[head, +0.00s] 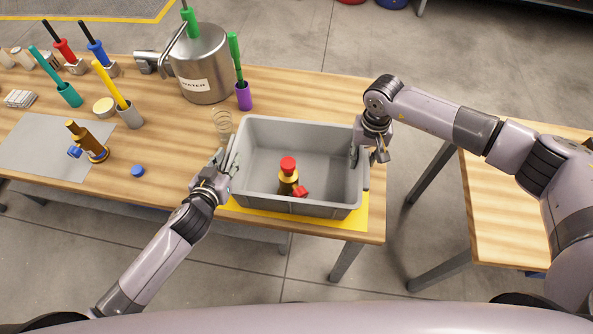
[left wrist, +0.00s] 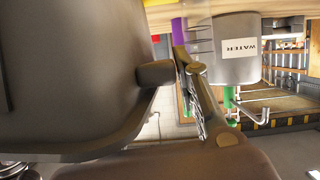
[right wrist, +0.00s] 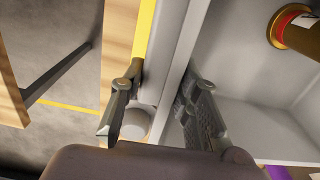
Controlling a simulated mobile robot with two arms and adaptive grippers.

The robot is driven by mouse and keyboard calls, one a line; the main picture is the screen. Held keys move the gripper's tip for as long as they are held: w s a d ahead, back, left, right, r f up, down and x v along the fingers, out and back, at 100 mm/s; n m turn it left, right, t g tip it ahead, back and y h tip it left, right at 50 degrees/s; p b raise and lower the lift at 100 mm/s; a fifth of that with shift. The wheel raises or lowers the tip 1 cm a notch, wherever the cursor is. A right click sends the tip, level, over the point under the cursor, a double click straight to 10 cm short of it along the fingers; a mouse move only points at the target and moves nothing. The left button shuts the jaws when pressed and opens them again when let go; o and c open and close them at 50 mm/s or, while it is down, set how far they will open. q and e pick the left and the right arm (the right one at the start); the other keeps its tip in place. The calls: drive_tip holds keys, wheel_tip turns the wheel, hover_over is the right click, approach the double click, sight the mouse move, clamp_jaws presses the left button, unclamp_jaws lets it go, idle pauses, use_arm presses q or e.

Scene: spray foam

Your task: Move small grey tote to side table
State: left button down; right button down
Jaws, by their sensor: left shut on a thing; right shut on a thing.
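The small grey tote (head: 250,197) stands at the right end of the workbench, over a yellow mat. Inside it is a brass-coloured bottle with a red top (head: 288,178) and a small red piece (head: 300,192). My left gripper (head: 228,170) is shut on the tote's left wall. My right gripper (head: 364,150) is shut on its right wall. In the right wrist view the right fingers (right wrist: 155,105) straddle the tote's rim (right wrist: 188,50). In the left wrist view the tote wall (left wrist: 75,70) fills the left part. The side table (head: 520,205) is at the right.
A floor gap separates the workbench (head: 300,85) from the side table, whose visible top is bare.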

idle(0.3)
